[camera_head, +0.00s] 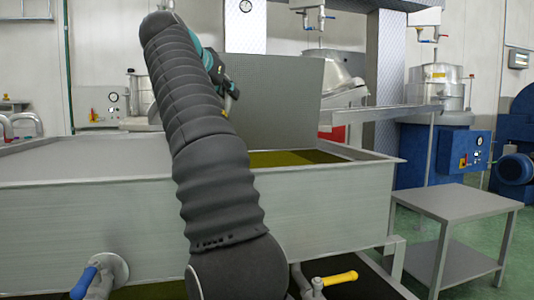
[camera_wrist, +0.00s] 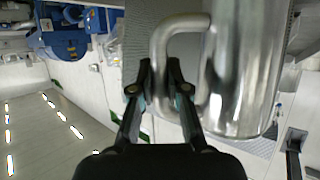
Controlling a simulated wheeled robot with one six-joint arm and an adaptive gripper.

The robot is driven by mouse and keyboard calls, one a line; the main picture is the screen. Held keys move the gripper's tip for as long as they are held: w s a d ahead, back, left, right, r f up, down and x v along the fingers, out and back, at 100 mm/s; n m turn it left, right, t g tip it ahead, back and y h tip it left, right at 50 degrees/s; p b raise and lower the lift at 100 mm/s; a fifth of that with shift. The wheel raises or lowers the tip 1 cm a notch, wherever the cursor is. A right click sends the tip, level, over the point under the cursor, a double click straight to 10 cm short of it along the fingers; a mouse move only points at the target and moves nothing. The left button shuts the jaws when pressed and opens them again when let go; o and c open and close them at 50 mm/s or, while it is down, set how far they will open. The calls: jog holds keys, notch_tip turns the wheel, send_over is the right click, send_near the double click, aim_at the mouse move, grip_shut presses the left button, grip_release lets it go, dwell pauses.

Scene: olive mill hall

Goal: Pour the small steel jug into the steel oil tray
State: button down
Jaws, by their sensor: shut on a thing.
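My gripper (camera_wrist: 160,80) is shut on the handle of the small steel jug (camera_wrist: 246,75) in the wrist view. The jug's shiny round body is on the right of the fingers, and its end toward the top is cut off by the frame. In the head view my arm hides the jug, and only part of my gripper (camera_head: 222,82) shows beyond it. The steel oil tray (camera_head: 325,207) is the wide steel basin across the head view, with green-gold oil (camera_head: 290,158) in its open right part. My gripper shows above the tray's far side in that view. I cannot see what the jug holds.
A perforated steel panel (camera_head: 285,100) stands up from the tray. A yellow-handled valve (camera_head: 335,279) and a blue-handled valve (camera_head: 85,282) are at the tray's front. A grey metal table (camera_head: 452,212) stands at right, before blue machinery (camera_head: 460,150).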

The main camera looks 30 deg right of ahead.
jog(key=shift+w+d, duration=0.15)
jog(key=shift+d, duration=0.15)
jog(key=s+d+f+n+t+y+b, duration=0.1)
jog(key=d+f, duration=0.2)
jog(key=d, duration=0.4)
jog(key=s+d+f+n+t+y+b, duration=0.1)
jog(key=d+f+b, duration=0.15)
jog(key=d, duration=0.45)
jog(key=s+d+f+n+b, duration=0.1)
jog(key=s+d+f, duration=0.3)
jog(key=s+d, duration=0.7)
jog(key=shift+s+d+t+b, duration=0.4)
jog(key=shift+d+b, duration=0.15)
jog(key=shift+d, duration=0.85)
jog(key=w+a+r+n+g+h+p, duration=0.2)
jog(key=w+a+r+n+g+p, duration=0.1)
jog(key=w+a+r+n+p, duration=0.1)
jog(key=shift+w+a+r+n+g+h, duration=0.35)
jog(key=shift+w+n, duration=0.2)
jog(key=shift+n, duration=0.45)
jog(key=shift+w+a+r+n+g+h, duration=0.15)
jog(key=shift+w+a+n+g+h, duration=0.15)
jog(key=shift+n, duration=0.2)
